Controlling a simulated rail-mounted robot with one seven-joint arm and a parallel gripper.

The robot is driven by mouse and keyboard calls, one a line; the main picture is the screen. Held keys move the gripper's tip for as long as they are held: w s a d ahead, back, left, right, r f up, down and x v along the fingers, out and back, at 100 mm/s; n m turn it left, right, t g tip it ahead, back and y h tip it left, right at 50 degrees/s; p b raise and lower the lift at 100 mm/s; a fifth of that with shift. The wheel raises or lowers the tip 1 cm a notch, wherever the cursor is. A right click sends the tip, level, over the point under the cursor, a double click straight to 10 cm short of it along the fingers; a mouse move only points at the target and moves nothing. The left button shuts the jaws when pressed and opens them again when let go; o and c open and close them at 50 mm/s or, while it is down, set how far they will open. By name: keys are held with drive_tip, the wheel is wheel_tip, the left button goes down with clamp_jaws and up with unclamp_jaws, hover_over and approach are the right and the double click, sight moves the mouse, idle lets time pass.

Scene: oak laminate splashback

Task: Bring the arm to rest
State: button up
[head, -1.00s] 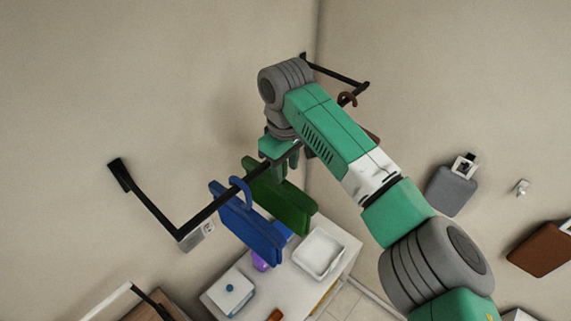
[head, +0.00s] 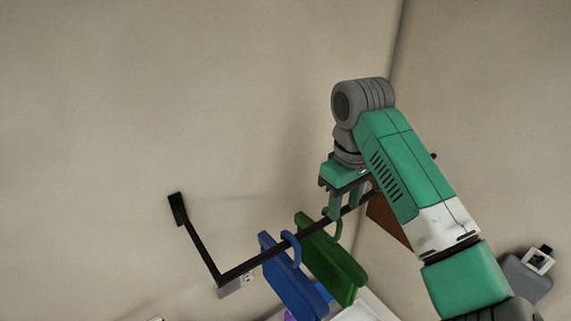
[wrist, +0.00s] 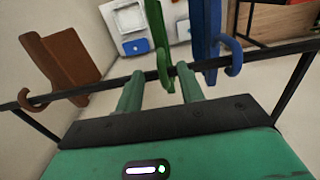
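My gripper (head: 343,210) is just above the black rail, at the hook of the green hanging board (head: 330,262). In the wrist view my gripper (wrist: 160,85) has its two fingers spread apart. The green hook (wrist: 165,68) shows in the gap between them, beyond the fingertips; I cannot tell whether they touch. The green board hangs from the rail by its own hook. The wrist, with grey joints, is bent above the rail.
The black rail (head: 250,264) stands off the wall on brackets. A blue board (head: 288,275) hangs left of the green one, and a brown board (head: 388,222) hangs on the right, partly behind my arm. A white tray (head: 362,308) is below. The wall above is clear.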

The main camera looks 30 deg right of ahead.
drive_tip(key=w+a+n+t, duration=0.2)
drive_tip(key=w+a+t, duration=0.2)
drive_tip(key=w+a, duration=0.7)
drive_tip(key=a+r+n+t+y, duration=0.1)
drive_tip(key=a+r+t, duration=0.2)
drive_tip(key=a, duration=0.4)
drive_tip(key=w+a+r+t+y, duration=0.1)
drive_tip(key=a+r+t, duration=0.1)
drive_tip(key=a+r, duration=0.35)
drive_tip(key=a+r+n+t+y, duration=0.1)
drive_tip(key=a+t, duration=0.2)
drive_tip(key=a, duration=0.6)
drive_tip(key=s+a+r+m+t+y, duration=0.1)
drive_tip(key=s+a+r+t, duration=0.2)
drive_tip(key=s+r+t, duration=0.15)
drive_tip(key=s+a+r+m+t, duration=0.1)
drive_tip(key=s+a+r+t, duration=0.1)
drive_tip(key=s+r+t, duration=0.3)
drive_tip(key=s+d+r+m+t+h, duration=0.1)
drive_tip(key=s+r, duration=0.3)
drive_tip(key=s, duration=0.3)
drive_tip(key=s+d+r+m+t+h, duration=0.2)
drive_tip(key=s+r, duration=0.1)
drive_tip(key=s, duration=0.4)
drive_tip(key=shift+r+h, duration=0.3)
drive_tip(key=shift+r, duration=0.05)
